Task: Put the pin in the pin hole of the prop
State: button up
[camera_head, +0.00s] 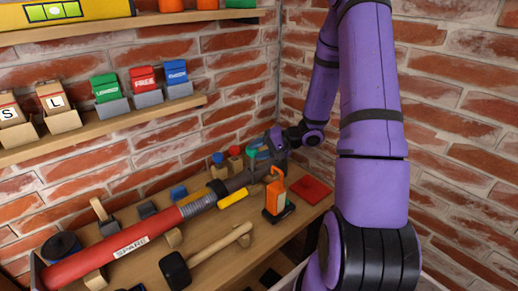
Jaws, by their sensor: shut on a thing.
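The prop (115,243) is a long red tube marked "SPARE". It lies slanted across the workbench on wooden cradles, with a grey threaded section and a dark inner tube towards its upper right end. My gripper (268,153) is at the back right of the bench, near the far end of the inner tube. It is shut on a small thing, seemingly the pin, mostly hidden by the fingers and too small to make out. I cannot tell whether it touches the prop. The pin hole cannot be made out from here.
An orange jack (275,194) stands right of the prop, near a red pad (311,189). A mallet (205,256) lies in front. A yellow piece (233,199) lies beside the tube. Small coloured items stand behind. A shelf (105,128) with boxes hangs above; brick walls close the corner.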

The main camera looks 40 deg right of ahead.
jog(key=shift+f, duration=0.75)
dwell(0.4)
jog(key=o, duration=1.8)
notch_tip(320, 180, up, 8)
dwell(0.6)
